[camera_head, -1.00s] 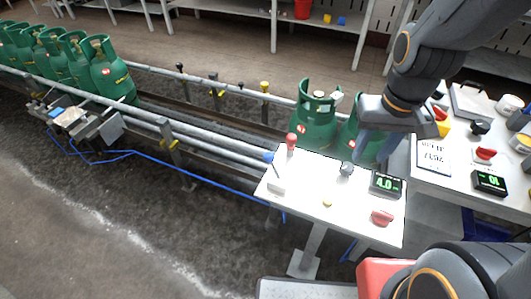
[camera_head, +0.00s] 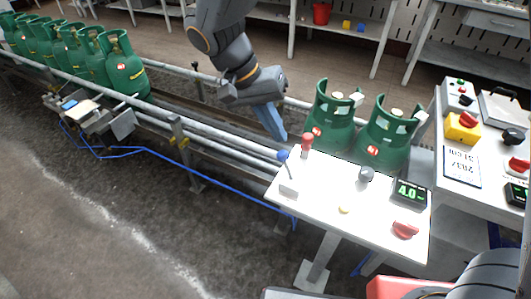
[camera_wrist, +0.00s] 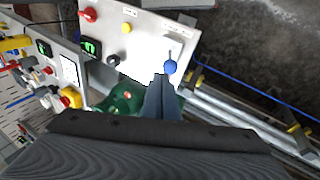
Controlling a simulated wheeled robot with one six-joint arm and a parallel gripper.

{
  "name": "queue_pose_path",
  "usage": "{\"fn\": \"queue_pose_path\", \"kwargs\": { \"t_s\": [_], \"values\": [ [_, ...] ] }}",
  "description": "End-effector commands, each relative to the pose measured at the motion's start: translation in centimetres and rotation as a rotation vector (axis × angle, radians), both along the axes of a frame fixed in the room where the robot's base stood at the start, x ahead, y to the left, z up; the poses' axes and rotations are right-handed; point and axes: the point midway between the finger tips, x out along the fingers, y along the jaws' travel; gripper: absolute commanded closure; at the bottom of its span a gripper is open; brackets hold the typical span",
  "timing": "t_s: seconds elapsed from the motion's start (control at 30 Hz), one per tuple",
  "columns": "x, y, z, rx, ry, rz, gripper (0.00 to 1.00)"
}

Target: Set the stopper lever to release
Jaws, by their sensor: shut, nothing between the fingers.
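The stopper lever, a thin stick with a blue ball knob (camera_head: 282,155), rises from a white base (camera_head: 288,187) on the left of the small white panel (camera_head: 325,190). It tilts back toward the conveyor. Its blue ball also shows in the wrist view (camera_wrist: 170,67), just beyond my fingertips. My gripper (camera_head: 279,134) is shut and empty, pointing down over the conveyor's near side, behind the lever. In the wrist view my shut fingers (camera_wrist: 162,85) reach close to the ball. Whether they touch it I cannot tell.
A red-topped post (camera_head: 307,142) stands close right of the lever. The panel also has a black knob (camera_head: 366,174), a 4.0 display (camera_head: 408,193) and a red switch (camera_head: 405,230). Green cylinders (camera_head: 330,118) stand behind it; several more (camera_head: 125,65) queue at left.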

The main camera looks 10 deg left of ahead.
Motion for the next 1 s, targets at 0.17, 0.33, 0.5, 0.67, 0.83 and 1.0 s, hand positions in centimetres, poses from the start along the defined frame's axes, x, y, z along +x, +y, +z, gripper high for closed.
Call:
{"fn": "queue_pose_path", "kwargs": {
  "t_s": [0.17,0.33,0.5,0.67,0.83,1.0],
  "values": [
    [-1.0,6.1,-0.2,-0.083,-0.129,-0.021,1.00],
    [-2.0,10.0,0.1,-0.123,-0.244,-0.049,1.00],
    [-2.7,11.9,0.4,-0.135,-0.307,-0.064,1.00],
    [-2.8,12.1,0.5,-0.139,-0.319,-0.069,1.00],
    [-2.8,12.1,0.5,-0.138,-0.318,-0.069,1.00],
    [-2.7,11.8,0.2,-0.138,-0.317,-0.069,1.00]
  ]
}}
